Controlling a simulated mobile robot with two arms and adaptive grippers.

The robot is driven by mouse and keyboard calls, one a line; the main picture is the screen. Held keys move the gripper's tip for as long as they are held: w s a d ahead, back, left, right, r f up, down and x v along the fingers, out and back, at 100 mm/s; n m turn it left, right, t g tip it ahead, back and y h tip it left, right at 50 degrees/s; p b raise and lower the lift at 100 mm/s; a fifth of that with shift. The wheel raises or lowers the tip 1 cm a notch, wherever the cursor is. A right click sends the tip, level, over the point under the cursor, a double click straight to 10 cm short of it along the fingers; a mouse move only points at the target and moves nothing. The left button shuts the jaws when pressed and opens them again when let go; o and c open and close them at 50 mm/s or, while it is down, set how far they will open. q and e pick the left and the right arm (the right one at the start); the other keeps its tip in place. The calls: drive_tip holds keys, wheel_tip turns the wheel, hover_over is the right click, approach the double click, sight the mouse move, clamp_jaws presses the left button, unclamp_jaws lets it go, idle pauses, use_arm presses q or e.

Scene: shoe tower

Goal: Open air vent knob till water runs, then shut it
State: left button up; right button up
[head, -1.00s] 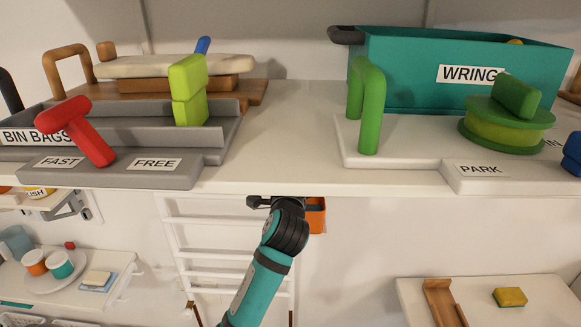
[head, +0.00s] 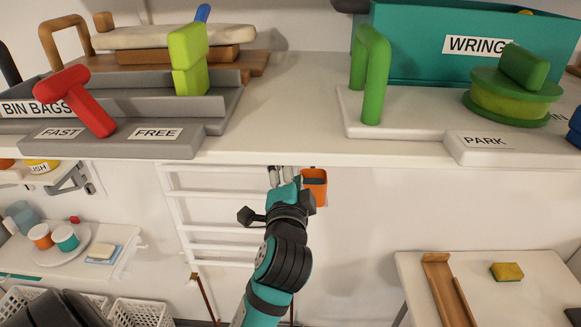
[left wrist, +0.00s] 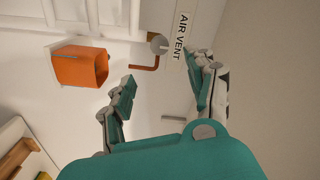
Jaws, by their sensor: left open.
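In the left wrist view, a small round grey knob (left wrist: 158,43) sits on the wall next to the AIR VENT label (left wrist: 183,36). A bent copper-coloured pipe (left wrist: 148,67) is just below it. An orange cup (left wrist: 78,67) is to the left of the pipe; it also shows in the head view (head: 318,188). My left gripper (left wrist: 166,84) is open and empty, with its fingers spread below the knob and apart from it. In the head view my left gripper (head: 279,177) is under the shelf, beside the cup. The knob is hidden there. I see no running water.
The white shelf (head: 290,120) overhangs my left gripper. It carries a red lever (head: 78,98), a green handle (head: 371,75) and a teal box (head: 420,40). A white rack (head: 215,210) is behind my arm. A yellow sponge (head: 506,271) lies lower right.

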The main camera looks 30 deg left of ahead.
idle(0.3)
